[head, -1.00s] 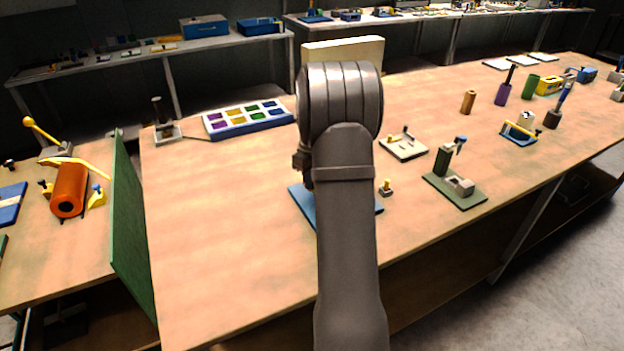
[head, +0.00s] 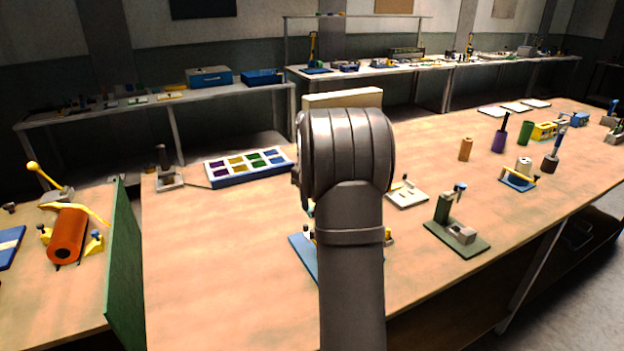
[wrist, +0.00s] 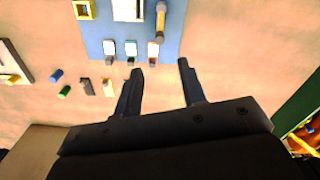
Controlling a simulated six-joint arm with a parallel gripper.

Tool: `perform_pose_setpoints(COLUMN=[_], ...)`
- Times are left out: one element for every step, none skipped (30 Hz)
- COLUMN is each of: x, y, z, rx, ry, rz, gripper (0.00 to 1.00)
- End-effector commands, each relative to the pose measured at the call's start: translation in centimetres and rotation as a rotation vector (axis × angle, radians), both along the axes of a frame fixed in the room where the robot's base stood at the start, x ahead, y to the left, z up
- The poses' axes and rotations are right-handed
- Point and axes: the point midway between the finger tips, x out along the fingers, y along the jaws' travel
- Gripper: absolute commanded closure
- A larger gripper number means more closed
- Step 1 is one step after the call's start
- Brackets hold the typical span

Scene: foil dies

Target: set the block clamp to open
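I cannot tell for certain which fixture is the block clamp. A blue plate (wrist: 180,48) in the wrist view carries a white block (wrist: 127,10), a yellow lever-like part with grey ends (wrist: 160,22) and a row of small pale pieces at its near edge. My arm hides the gripper in the head view.
A green-based fixture (head: 482,245) with an upright post stands right of my arm. A cream plate with small parts (head: 408,198) lies behind it. A blue tray (head: 232,180) with coloured compartments stands at the back left. The bench's left front is clear.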

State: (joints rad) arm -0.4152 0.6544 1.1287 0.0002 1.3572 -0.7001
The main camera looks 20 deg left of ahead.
Motion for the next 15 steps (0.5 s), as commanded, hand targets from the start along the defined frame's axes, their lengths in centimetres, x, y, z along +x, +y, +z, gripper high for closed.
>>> perform_pose_setpoints(x=[0.0, 0.0, 0.0, 0.0, 0.0, 0.0, 0.0, 0.0, 0.0, 0.0, 0.0, 0.0, 0.0, 0.0, 0.0], y=[0.0, 0.0, 0.0, 0.0, 0.0, 0.0, 0.0, 0.0, 0.0, 0.0, 0.0, 0.0, 0.0, 0.0, 0.0], z=[1.3, 2.0, 2.8, 3.3, 3.8, 4.4, 4.8, 5.2, 5.6, 5.8, 6.0, 6.2, 6.3, 6.4, 6.5], rx=[0.001, 0.001, 0.002, 0.001, 0.001, 0.001, 0.0, 0.0, 0.0, 0.001, 0.0, 0.0, 0.0, 0.0, 0.0], ry=[-0.004, -0.004, -0.003, -0.003, -0.003, -0.002, -0.001, -0.001, -0.001, 0.0, 0.0, 0.0, 0.0, 0.0, 0.0], rz=[0.0, 0.0, 0.0, 0.0, 0.0, 0.0, 0.0, 0.0, 0.0, 0.0, 0.0, 0.0, 0.0, 0.0, 0.0], gripper=[0.63, 0.63, 0.63, 0.63, 0.63, 0.63, 0.63, 0.63, 0.63, 0.63, 0.63, 0.63, 0.63, 0.63, 0.63])
